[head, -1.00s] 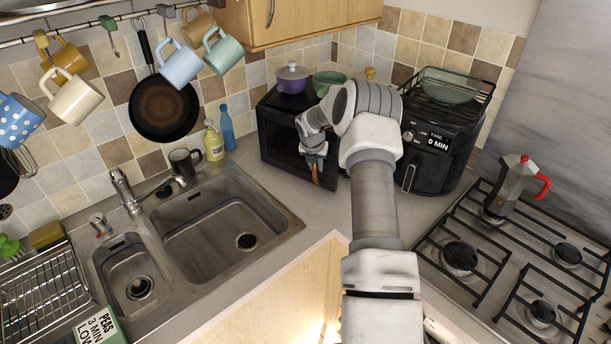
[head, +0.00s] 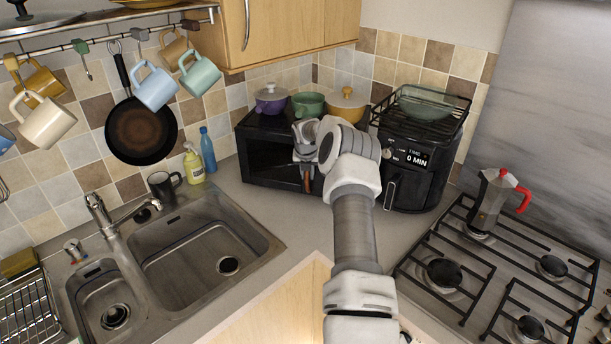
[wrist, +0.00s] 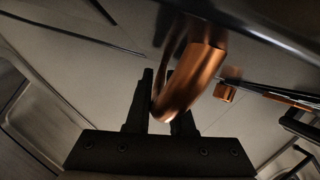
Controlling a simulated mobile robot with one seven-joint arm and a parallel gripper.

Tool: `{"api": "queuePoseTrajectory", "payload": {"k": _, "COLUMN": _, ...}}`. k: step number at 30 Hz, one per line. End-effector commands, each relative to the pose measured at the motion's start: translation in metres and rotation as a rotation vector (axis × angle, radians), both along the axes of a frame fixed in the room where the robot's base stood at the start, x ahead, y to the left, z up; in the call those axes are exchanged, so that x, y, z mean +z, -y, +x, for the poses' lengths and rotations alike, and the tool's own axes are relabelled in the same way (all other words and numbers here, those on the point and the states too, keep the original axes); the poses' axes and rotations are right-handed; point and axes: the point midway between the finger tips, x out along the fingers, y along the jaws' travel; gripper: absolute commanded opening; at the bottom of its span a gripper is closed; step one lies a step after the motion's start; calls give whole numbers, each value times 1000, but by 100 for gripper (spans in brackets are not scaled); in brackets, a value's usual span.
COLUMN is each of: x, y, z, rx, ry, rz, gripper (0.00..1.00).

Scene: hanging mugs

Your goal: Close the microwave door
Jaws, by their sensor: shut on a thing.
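The black microwave (head: 268,158) stands on the counter in the corner, its dark front facing the sink side. Its copper-coloured handle (head: 307,181) is at the right end of the front. The door looks flush or nearly flush with the body; a small gap cannot be ruled out. My gripper (head: 307,168) is at the handle, and my arm hides the right part of the microwave. In the wrist view, my gripper's dark fingers (wrist: 165,105) are closed around the curved end of the copper handle (wrist: 195,80), below the dark door edge.
A purple pot (head: 271,101), a green pot (head: 307,104) and a yellow pot (head: 347,105) sit on the microwave. A black air fryer (head: 412,160) stands close on the right. The sink (head: 205,255) lies left, the gas hob (head: 500,270) right. Counter before the microwave is clear.

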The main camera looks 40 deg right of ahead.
Motion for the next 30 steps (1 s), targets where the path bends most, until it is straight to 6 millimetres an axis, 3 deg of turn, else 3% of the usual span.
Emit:
{"api": "queuePoseTrajectory", "payload": {"k": 1, "x": 3, "y": -9, "z": 8, "rx": 11, "ry": 14, "rz": 6, "gripper": 0}}
{"api": "queuePoseTrajectory", "payload": {"k": 5, "x": 3, "y": -9, "z": 8, "rx": 11, "ry": 14, "rz": 6, "gripper": 0}}
{"api": "queuePoseTrajectory", "payload": {"k": 6, "x": 3, "y": -9, "z": 8, "rx": 11, "ry": 14, "rz": 7, "gripper": 23}}
{"api": "queuePoseTrajectory", "payload": {"k": 8, "x": 3, "y": -9, "z": 8, "rx": 11, "ry": 14, "rz": 8, "gripper": 33}}
{"api": "queuePoseTrajectory", "payload": {"k": 23, "x": 3, "y": -7, "z": 4, "rx": 6, "ry": 8, "rz": 6, "gripper": 33}}
{"api": "queuePoseTrajectory", "payload": {"k": 30, "x": 23, "y": -11, "z": -2, "rx": 6, "ry": 9, "rz": 4, "gripper": 33}}
